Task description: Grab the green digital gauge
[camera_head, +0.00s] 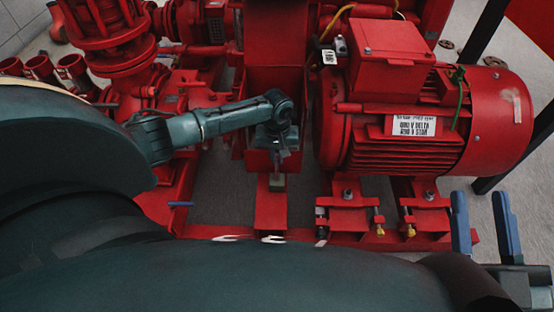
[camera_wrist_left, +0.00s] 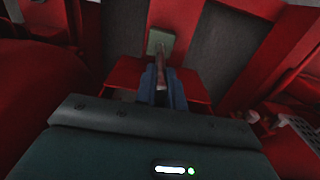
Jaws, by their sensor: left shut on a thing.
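A small grey-green square piece, which looks like the green digital gauge (camera_head: 277,183), shows just below my left gripper (camera_head: 278,157) in the head view. In the left wrist view the gauge (camera_wrist_left: 160,41) is just beyond the fingertips, with a thin reddish-brown part running from it back between the blue fingers. My left gripper (camera_wrist_left: 162,82) is shut on that part, pointing down by the red pump frame. No display can be read. My right gripper (camera_head: 486,225) is at the lower right, its blue fingers apart and empty.
A large red motor (camera_head: 430,120) with a white label stands right of my left gripper. Red pipes and pump housings (camera_head: 105,35) fill the upper left. A red base beam (camera_head: 270,208) lies below the gauge. Grey floor shows between the beams.

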